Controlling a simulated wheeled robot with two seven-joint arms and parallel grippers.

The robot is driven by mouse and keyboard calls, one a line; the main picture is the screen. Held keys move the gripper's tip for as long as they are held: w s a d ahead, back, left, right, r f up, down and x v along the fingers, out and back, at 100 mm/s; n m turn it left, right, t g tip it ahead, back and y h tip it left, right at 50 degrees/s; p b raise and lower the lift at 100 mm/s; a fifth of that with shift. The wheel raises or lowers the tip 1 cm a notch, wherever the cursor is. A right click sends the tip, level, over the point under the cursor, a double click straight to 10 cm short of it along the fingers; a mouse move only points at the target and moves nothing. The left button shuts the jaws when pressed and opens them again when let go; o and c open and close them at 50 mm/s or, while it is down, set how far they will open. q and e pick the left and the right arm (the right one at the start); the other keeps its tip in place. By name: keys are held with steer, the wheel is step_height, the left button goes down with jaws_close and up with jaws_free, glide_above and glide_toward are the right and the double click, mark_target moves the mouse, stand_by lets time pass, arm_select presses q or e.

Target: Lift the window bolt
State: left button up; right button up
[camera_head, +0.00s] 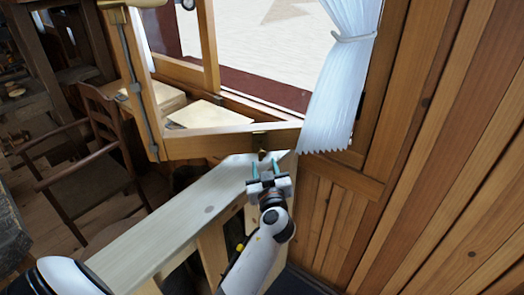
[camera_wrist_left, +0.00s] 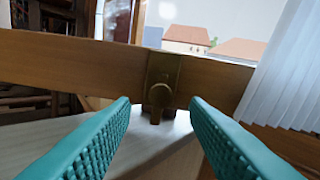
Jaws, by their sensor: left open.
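The window bolt is a dark brass piece with a plate and a rounded knob, on the lower rail (camera_head: 205,144) of the wooden window sash. It shows clearly in the left wrist view (camera_wrist_left: 161,96) and small in the head view (camera_head: 259,138). My left gripper (camera_head: 265,168) is open and empty, its teal fingers pointing at the bolt. In the left wrist view the fingertips (camera_wrist_left: 158,106) stand apart on either side of the bolt's knob, which appears beyond them; no contact shows. My right gripper is not in view.
A white pleated curtain (camera_head: 345,75) hangs just right of the bolt. A pale wooden ledge (camera_head: 165,215) runs below the rail. Wood-panelled wall (camera_head: 450,170) closes the right side. A dark wooden chair (camera_head: 85,180) stands at the left.

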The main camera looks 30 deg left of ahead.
mark_target(262, 156)
arm_select(q)
steer(key=p+x, duration=0.1)
steer(key=x, duration=0.5)
steer(key=shift+c, duration=0.4)
